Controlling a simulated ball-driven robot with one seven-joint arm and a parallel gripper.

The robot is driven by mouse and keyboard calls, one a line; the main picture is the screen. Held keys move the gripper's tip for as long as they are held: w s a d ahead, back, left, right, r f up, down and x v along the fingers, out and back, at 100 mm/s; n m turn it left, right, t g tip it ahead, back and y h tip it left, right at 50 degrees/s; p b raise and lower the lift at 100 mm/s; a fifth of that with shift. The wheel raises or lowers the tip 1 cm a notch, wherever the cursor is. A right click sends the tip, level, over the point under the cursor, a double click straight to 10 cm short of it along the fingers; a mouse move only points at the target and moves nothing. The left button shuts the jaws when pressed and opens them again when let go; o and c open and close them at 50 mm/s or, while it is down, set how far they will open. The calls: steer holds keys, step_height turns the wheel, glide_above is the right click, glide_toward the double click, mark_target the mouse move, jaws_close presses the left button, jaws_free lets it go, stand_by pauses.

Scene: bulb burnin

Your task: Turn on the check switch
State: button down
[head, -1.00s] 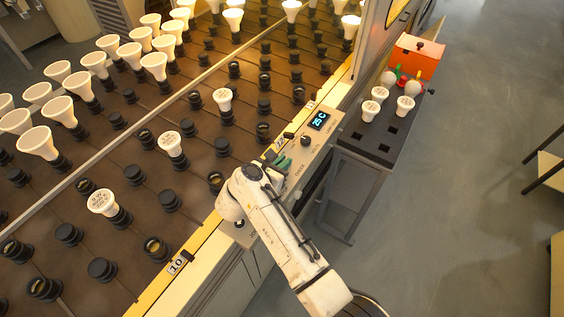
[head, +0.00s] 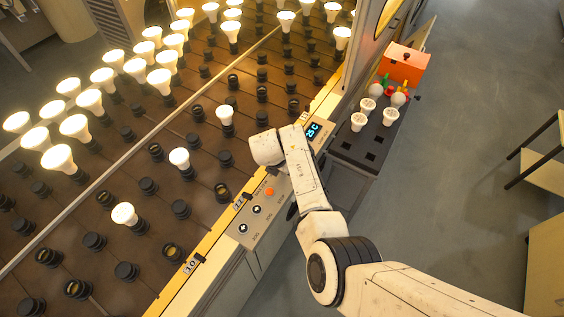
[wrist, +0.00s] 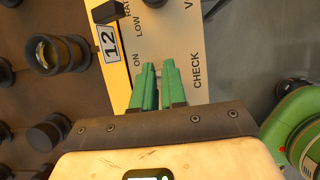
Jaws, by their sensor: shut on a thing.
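The control panel (head: 246,222) runs along the front edge of the bulb rack. In the wrist view my gripper (wrist: 158,70) has its green fingers close together over the panel (wrist: 165,20), between the printed words ON and CHECK. It is shut on the check switch, which the fingers hide. In the head view my arm covers the fingers and that part of the panel. The bulbs in the rack glow, among them one near the front (head: 125,214).
A black knob (wrist: 154,2) sits ahead of my fingers. The panel also has a display (head: 313,130) and an orange button (head: 270,191). A side stand (head: 350,157) holds loose bulbs and an orange box (head: 405,62). Open floor lies to the right.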

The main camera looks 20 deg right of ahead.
steer(key=shift+w+d+f+g+y, duration=0.1)
steer(key=shift+w+d+g+y, duration=0.1)
steer(key=shift+g+y, duration=0.35)
steer(key=shift+w+d+g+y, duration=0.15)
steer(key=shift+g+y, duration=0.2)
steer(key=shift+y, duration=0.4)
steer(key=c, duration=1.2)
jaws_free()
steer(key=shift+d, duration=0.1)
steer(key=r+p, duration=0.1)
steer(key=r, duration=0.6)
steer(key=a+r+p, duration=0.1)
steer(key=r, duration=0.2)
steer(key=shift+s+r+p, duration=0.3)
steer(key=shift+s+p, duration=0.05)
